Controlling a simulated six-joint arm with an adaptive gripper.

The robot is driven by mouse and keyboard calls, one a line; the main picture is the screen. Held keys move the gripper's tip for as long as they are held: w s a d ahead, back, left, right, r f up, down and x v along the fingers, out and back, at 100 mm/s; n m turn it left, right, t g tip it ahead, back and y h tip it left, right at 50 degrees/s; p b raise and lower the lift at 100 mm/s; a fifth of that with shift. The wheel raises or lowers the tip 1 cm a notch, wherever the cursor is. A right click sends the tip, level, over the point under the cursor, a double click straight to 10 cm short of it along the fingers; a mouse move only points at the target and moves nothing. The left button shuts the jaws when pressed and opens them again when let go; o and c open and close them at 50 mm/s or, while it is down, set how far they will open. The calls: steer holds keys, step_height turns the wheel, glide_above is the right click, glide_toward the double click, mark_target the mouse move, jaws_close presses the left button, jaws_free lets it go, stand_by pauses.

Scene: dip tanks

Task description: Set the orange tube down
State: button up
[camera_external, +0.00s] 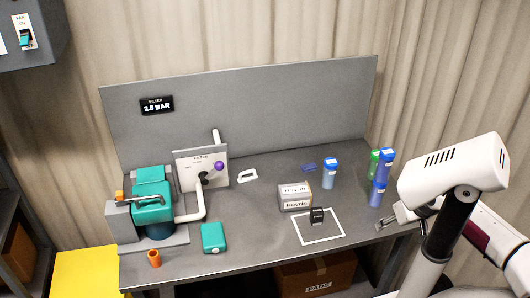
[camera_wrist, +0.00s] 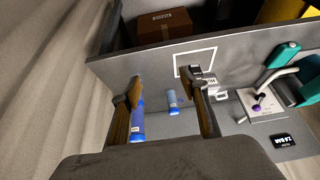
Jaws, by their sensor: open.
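The orange tube (camera_external: 154,258) stands upright on the grey bench at the front left, in front of the teal machine. It does not show in the wrist view. My gripper (camera_external: 388,218) is at the right end of the bench, far from the orange tube. In the wrist view my gripper (camera_wrist: 166,88) has its two fingers spread apart with nothing held between them. A blue tube (camera_wrist: 138,122) shows beside the left finger, and a blue-capped tube (camera_wrist: 173,103) shows farther off between the fingers.
Blue tubes (camera_external: 377,190) and a green tube (camera_external: 374,164) stand close together near my gripper. A blue-capped tube (camera_external: 329,175), a labelled box (camera_external: 294,198) and a white-outlined square (camera_external: 318,237) lie to their left. A teal case (camera_external: 213,238) sits right of the orange tube.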

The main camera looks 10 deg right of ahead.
steer(key=w+a+f+n+g, duration=0.1)
steer(key=a+f+n+g, duration=0.1)
steer(key=a+f, duration=0.15)
steer(key=n+g+y, duration=0.2)
steer(key=n+y, duration=0.5)
steer(key=n, duration=0.3)
glide_toward(155, 259)
steer(key=s+f, duration=0.1)
steer(key=f, duration=0.1)
steer(key=s+d+f, duration=0.1)
steer(key=f, duration=0.2)
steer(key=s+d+f, duration=0.1)
steer(key=f, duration=0.1)
steer(key=shift+s+d+f, duration=0.15)
steer(key=shift+s+f, duration=0.15)
steer(key=shift+n+t+y, duration=0.4)
steer(key=shift+n+y, duration=0.2)
steer(key=w+a+r, duration=0.3)
steer(key=shift+w+r, duration=0.15)
steer(key=shift+r, duration=0.2)
steer(key=shift+w+a+r, duration=0.1)
steer(key=shift+w+r, duration=0.1)
steer(key=shift+w, duration=0.05)
steer(key=shift+w+r+n, duration=0.1)
steer(key=shift+w+n, duration=0.15)
steer(key=shift+n, duration=0.25)
steer(key=shift+a, duration=0.1)
steer(key=shift+x, duration=1.3)
